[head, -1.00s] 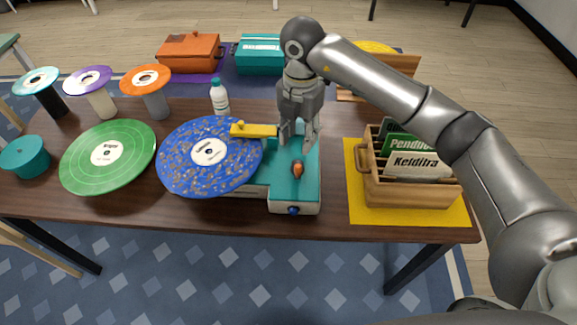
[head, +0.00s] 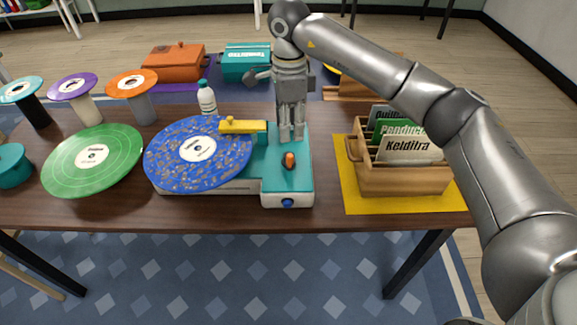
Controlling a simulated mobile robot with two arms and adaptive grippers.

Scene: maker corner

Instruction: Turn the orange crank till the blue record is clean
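The blue record (head: 170,168) lies on the white and teal cleaning machine (head: 299,178), with tan specks across much of its surface. A yellow arm (head: 243,127) reaches over the record's right edge. The orange crank (head: 290,160) stands on a dark base on the machine's teal top and is uncovered. My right gripper (head: 291,139) points down just behind the crank, its tips apart from the orange part. Its two fingers show a narrow gap with nothing seen between them. My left gripper is not in view.
A green record (head: 75,177) lies left of the blue one. A wooden crate (head: 402,184) of record sleeves stands on a yellow mat (head: 350,203) at right. A bottle (head: 207,98) and several disc-topped stands are behind. Bare table lies between machine and mat.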

